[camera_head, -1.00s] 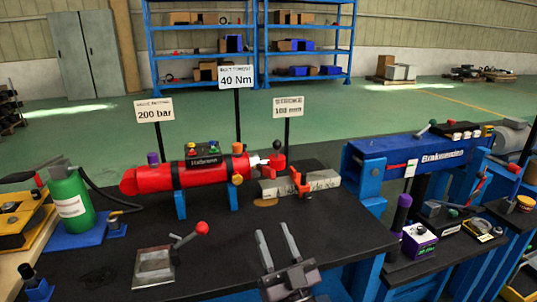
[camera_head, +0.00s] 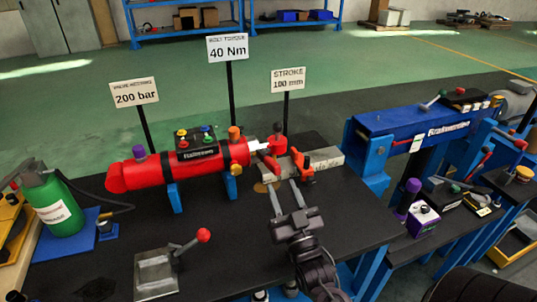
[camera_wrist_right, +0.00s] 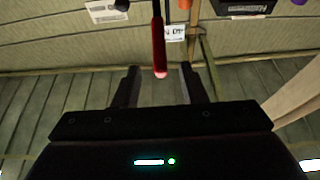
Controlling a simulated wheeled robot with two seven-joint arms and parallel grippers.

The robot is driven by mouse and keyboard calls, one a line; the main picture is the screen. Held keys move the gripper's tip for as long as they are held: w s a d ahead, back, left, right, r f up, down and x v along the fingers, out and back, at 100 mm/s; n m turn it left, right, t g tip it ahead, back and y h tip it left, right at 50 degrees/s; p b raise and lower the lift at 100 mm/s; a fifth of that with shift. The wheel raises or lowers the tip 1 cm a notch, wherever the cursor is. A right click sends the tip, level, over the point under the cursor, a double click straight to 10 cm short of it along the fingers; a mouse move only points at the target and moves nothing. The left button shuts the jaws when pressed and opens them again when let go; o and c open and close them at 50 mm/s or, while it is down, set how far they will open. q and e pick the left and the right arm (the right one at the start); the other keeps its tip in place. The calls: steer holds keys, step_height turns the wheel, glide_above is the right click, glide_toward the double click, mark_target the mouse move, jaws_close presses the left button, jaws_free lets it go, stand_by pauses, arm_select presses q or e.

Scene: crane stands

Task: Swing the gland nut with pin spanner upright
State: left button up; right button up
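The red cylinder (camera_head: 150,172) lies level on blue supports. The gland nut's place is at its right end, where a silvery rod joins a red piece (camera_head: 277,145) with a dark top; nut and spanner are too small to tell apart. My right gripper (camera_head: 281,184) is open and empty in front of that end, below the red piece in the picture. In the right wrist view, which looks upside down, a red bar (camera_wrist_right: 158,42), perhaps the spanner handle, shows between the open fingers (camera_wrist_right: 158,83) and does not visibly touch them. My left gripper is not in view.
A plate with a red-knobbed lever (camera_head: 203,235) lies front left. Signs on thin posts stand behind the cylinder. The black bench top (camera_head: 228,262) has free room in front.

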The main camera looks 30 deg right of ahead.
mark_target(277, 175)
steer(key=p+x, duration=0.1)
steer(key=x, duration=0.6)
steer(key=shift+w+d+r+p, duration=0.1)
steer(key=shift+w+r+p, duration=0.15)
steer(key=shift+w+p, duration=0.1)
steer(key=shift+s, duration=0.1)
jaws_close()
